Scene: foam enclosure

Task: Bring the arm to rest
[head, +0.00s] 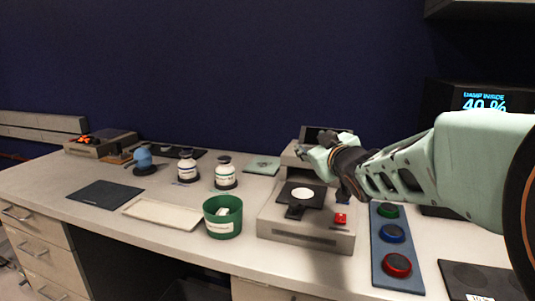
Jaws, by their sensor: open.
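My arm (440,170) reaches in from the right edge, pale green with dark joints. Its end, my gripper (345,190), hangs over the right side of a beige bench device (305,237). The gripper is partly hidden behind my own wrist, and its fingers are small and dark in the picture. I see no object held in it. The device has a dark plate with a white disc (303,197) on it and a red button (341,219) at the front right. Whether the gripper touches the device I cannot tell.
A green tub (223,217) stands left of the device, beside a cream tray (162,214). A panel with green, blue and red buttons (380,268) lies right, below a display (484,103).

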